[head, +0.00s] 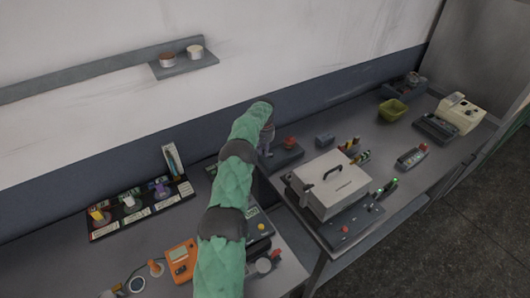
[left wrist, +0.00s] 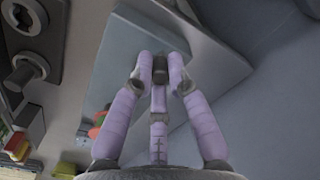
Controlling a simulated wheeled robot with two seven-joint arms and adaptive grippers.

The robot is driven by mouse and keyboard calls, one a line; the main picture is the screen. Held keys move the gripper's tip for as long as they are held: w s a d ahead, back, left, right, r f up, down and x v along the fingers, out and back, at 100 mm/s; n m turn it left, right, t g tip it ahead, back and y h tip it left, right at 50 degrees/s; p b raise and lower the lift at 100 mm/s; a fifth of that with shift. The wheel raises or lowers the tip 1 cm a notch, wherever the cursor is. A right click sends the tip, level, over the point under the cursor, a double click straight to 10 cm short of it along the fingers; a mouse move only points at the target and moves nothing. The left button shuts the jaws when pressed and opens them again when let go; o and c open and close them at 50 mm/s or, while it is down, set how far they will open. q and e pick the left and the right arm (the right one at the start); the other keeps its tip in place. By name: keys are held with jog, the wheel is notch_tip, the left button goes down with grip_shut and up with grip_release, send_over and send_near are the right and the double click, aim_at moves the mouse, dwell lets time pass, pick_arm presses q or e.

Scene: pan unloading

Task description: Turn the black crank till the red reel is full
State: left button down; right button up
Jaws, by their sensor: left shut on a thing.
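My left gripper (head: 266,145) is beyond the end of my green-sleeved arm, low over the back of the bench. In the left wrist view its lilac fingers (left wrist: 161,64) are closed on a small black upright knob, which I take as the grip of the black crank (left wrist: 160,69). The crank is hidden behind the gripper in the head view. A small red thing, likely the red reel (head: 290,142), sits just right of the gripper on a dark base (head: 287,158). How much is wound on it is too small to tell. My right gripper is in neither view.
A pale box with a black handle (head: 331,186) stands close in front of the gripper, to the right. An orange meter (head: 181,260) lies at the left front. A green bowl (head: 393,110) and a beige machine (head: 461,112) stand at the far right. A wall shelf (head: 184,67) holds two small round containers.

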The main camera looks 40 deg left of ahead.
pick_arm(q)
jog(key=m, duration=0.3)
jog(key=w+a+m, duration=0.1)
jog(key=shift+w+a+m+p, duration=0.1)
jog(key=shift+w+m+p, duration=0.1)
jog(key=shift+m, duration=0.65)
jog(key=shift+w+m+p, duration=0.2)
jog(key=shift+m, duration=0.65)
jog(key=c, duration=1.2)
grip_release()
